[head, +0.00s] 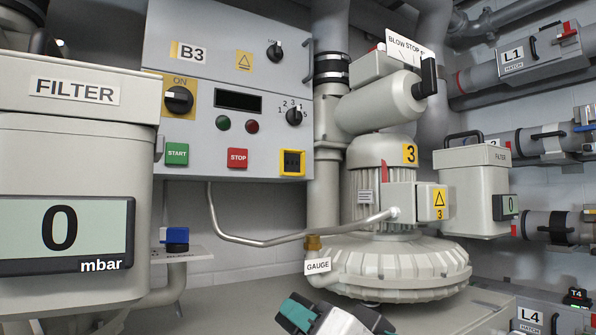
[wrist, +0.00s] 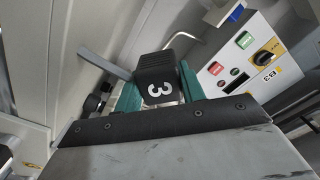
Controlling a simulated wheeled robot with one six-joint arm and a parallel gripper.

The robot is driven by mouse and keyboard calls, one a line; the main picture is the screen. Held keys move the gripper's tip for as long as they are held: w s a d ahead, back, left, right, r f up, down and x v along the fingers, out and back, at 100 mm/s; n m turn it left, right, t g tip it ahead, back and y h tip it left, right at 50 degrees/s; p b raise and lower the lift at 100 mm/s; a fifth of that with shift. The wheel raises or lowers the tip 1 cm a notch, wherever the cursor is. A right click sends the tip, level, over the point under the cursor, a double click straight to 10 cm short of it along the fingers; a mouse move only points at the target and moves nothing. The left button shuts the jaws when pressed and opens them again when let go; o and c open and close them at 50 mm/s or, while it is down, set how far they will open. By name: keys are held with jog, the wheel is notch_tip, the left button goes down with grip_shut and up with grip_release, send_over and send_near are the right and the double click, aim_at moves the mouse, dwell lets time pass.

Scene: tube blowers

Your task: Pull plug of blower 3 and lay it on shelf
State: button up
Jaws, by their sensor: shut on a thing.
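In the wrist view, my gripper (wrist: 157,84) is shut on a black plug (wrist: 152,70) marked with a white 3. Teal finger pads sit on both sides of it. In the head view, my gripper (head: 322,310) shows only in part at the bottom edge, below and in front of the B3 panel (head: 225,80); the plug cannot be made out there. A yellow-framed black socket (head: 292,163) at the panel's lower right shows no plug in it. A small grey shelf (head: 195,254) juts out below the panel, with a blue item (head: 175,238) at its left end.
A filter housing (head: 75,150) with a 0 mbar display stands at the left. Blower 3 (head: 390,265) fills the middle right. A bent metal conduit (head: 245,242) runs from the panel to the blower, right of the shelf. The shelf's right part looks clear.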

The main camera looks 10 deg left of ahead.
jog(key=n, duration=0.8)
jog(key=shift+n, duration=0.4)
jog(key=shift+f, duration=0.15)
jog(key=shift+f, duration=0.95)
jog(key=shift+f, duration=1.25)
